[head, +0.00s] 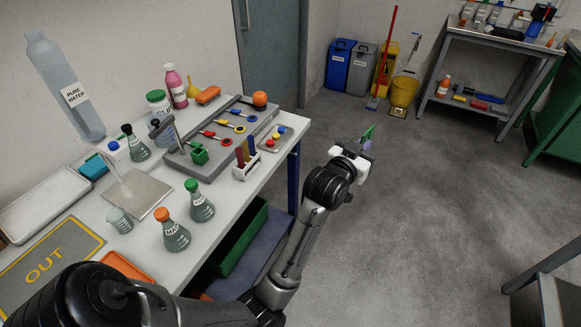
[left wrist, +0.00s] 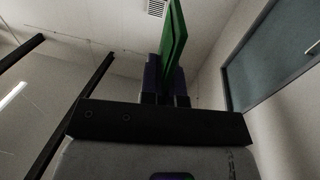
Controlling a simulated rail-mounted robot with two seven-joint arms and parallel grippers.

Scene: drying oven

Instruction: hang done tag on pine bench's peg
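My left gripper (head: 366,146) is out over the grey floor, to the right of the white bench. Its fingers are shut on a thin green tag (head: 368,132) that sticks up from between them. In the left wrist view the tag (left wrist: 174,38) stands upright and slightly tilted between the dark blue fingers (left wrist: 166,82). No writing can be read on it. I cannot make out a peg or tell which bench is the pine bench. My right gripper is not in view.
The white bench (head: 222,195) at left holds flasks, bottles and a grey tool tray. A yellow bucket (head: 403,91), bins (head: 340,62) and a red-handled broom (head: 388,50) stand at the back wall. A shelved bench (head: 498,40) and green cabinet (head: 560,127) are at right. The middle floor is clear.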

